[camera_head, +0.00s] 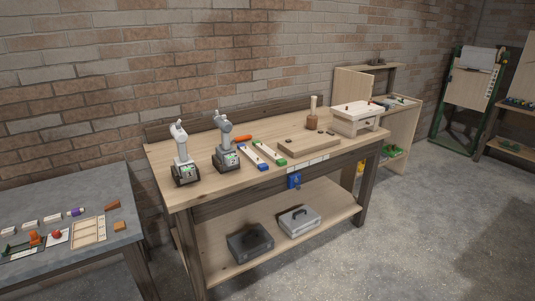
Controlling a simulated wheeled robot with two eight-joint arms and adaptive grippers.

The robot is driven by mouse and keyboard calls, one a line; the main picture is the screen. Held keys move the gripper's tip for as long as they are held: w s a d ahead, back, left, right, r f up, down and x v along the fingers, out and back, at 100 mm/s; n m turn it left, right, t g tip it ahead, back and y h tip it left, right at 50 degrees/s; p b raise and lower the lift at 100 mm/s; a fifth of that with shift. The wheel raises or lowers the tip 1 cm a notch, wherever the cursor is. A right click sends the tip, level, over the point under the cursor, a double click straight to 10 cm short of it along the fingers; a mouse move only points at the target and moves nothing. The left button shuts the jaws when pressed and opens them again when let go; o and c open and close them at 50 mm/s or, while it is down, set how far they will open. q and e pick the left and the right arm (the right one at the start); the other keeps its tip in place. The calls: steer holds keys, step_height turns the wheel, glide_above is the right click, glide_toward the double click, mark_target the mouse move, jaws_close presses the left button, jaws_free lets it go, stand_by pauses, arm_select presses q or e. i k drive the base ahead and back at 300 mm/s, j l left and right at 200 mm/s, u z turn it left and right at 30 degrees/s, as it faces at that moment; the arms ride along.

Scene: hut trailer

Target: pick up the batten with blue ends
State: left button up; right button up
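The batten with blue ends (252,157) lies flat on the wooden workbench (213,187), left of the bench's middle. It is pale between its blue ends and runs slantwise from back to front. A similar batten with green ends (269,152) lies just to its right, close beside it. Neither of my grippers shows in this view, and nothing is seen holding the batten.
Two grey-white devices (184,157) (226,146) stand on the bench left of the battens. An orange object (242,138) lies behind. A wooden board (309,146) and a white-topped box (353,119) are to the right. A grey table (80,247) stands at left; floor in front is clear.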

mark_target(260, 165)
steer(key=i+l, duration=0.3)
steer(key=i, duration=0.15)
steer(key=i+l, duration=0.25)
steer(key=i, duration=0.15)
steer(key=i+l, duration=0.3)
steer(key=i, duration=0.15)
steer(key=i+l, duration=0.25)
steer(key=i, duration=0.15)
